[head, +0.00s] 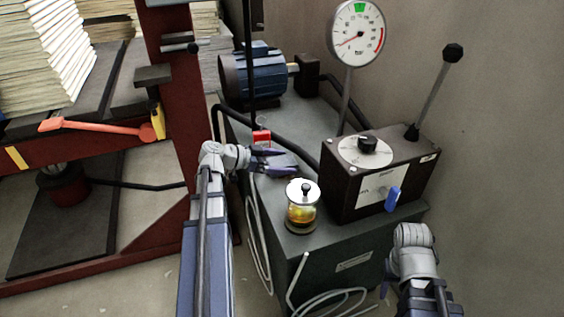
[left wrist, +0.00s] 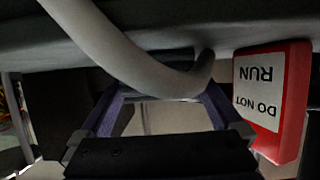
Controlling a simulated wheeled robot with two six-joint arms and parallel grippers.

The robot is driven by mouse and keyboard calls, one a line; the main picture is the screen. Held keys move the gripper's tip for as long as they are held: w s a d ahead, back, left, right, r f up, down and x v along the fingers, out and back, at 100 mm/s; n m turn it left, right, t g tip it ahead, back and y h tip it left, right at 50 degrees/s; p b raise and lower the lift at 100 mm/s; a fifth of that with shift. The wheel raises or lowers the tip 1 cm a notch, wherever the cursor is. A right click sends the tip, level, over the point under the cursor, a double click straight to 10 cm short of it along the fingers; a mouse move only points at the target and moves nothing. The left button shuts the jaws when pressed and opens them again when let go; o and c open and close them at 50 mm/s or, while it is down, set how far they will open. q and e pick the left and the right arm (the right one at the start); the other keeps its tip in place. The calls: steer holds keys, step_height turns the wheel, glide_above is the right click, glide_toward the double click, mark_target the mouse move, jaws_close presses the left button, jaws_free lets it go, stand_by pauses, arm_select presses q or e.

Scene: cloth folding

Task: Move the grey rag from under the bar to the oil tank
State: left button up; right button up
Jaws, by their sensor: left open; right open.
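My left gripper (head: 282,160) is open, low over the top of the dark oil tank (head: 345,249), beside a red tag (head: 261,138). Its two purple fingers (left wrist: 160,108) show in the left wrist view, with a thick grey curved tube crossing in front of them. I cannot clearly make out the grey rag; a greyish patch at the left fingers is too small to tell from the gripper. A black bar (head: 140,185) juts from the red frame at left. My right gripper (head: 385,291) is mostly hidden by its arm, in front of the tank's right side.
A glass oil cup (head: 303,208) and a black control box (head: 378,175) with a blue lever stand on the tank. A blue motor (head: 256,75) and a gauge (head: 357,32) are behind. A red tag reading DO NOT RUN (left wrist: 273,100) is close to the left fingers.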

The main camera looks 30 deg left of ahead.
arm_select(q)
steer(key=shift+r+p, duration=0.3)
steer(key=p+v, duration=0.4)
steer(key=v, duration=0.6)
steer(key=shift+s+a+r, duration=0.15)
steer(key=shift+a, duration=0.05)
steer(key=shift+s+a+r, duration=0.2)
steer(key=shift+s+a, duration=0.2)
steer(key=shift+s, duration=0.15)
steer(key=shift+f, duration=0.1)
